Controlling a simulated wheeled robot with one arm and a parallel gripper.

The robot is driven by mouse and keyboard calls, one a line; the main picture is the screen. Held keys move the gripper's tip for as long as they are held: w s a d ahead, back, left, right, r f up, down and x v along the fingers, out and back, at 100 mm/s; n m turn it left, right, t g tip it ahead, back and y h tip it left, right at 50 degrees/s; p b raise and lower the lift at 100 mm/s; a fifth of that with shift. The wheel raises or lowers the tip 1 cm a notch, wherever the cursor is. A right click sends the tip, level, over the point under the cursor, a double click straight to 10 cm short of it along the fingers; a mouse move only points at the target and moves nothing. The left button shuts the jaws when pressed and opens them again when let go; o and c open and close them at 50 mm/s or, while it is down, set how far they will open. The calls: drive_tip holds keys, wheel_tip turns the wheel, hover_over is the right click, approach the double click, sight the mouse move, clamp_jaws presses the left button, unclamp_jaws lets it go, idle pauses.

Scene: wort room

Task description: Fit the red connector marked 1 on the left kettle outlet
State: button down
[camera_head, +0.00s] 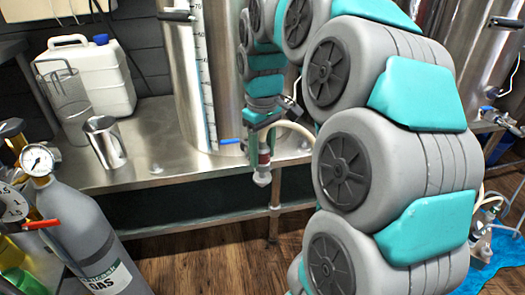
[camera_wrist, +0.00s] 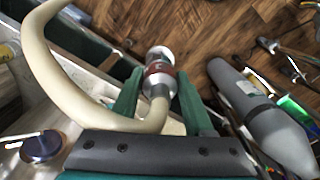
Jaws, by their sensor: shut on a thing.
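My gripper (camera_head: 260,135) is shut on the red connector (camera_head: 264,157), holding it in the air at the front edge of the steel bench. In the wrist view the red-banded connector (camera_wrist: 158,70) sits between my two green fingers, its pale end pointing away from the gripper. A mark on the band is too small to read. A cream hose (camera_wrist: 50,85) runs from it and curves to the left. The left kettle (camera_head: 185,75) stands behind my gripper. Its blue valve handle (camera_head: 230,141) shows just left of the gripper; the outlet itself is not clearly visible.
A steel jug (camera_head: 105,142), a clear measuring jug (camera_head: 66,105) and a white canister (camera_head: 98,75) stand on the bench (camera_head: 180,172). A grey gas cylinder (camera_head: 85,230) stands at front left. My arm covers the centre right. The right kettle (camera_head: 480,60) is behind it.

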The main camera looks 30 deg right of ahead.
sight(263, 141)
drive_tip(key=shift+f+b, duration=0.5)
drive_tip(key=shift+f, duration=0.75)
drive_tip(key=shift+c, duration=1)
unclamp_jaws()
drive_tip(key=shift+r, duration=3.9)
drive_tip(key=shift+s, duration=0.1)
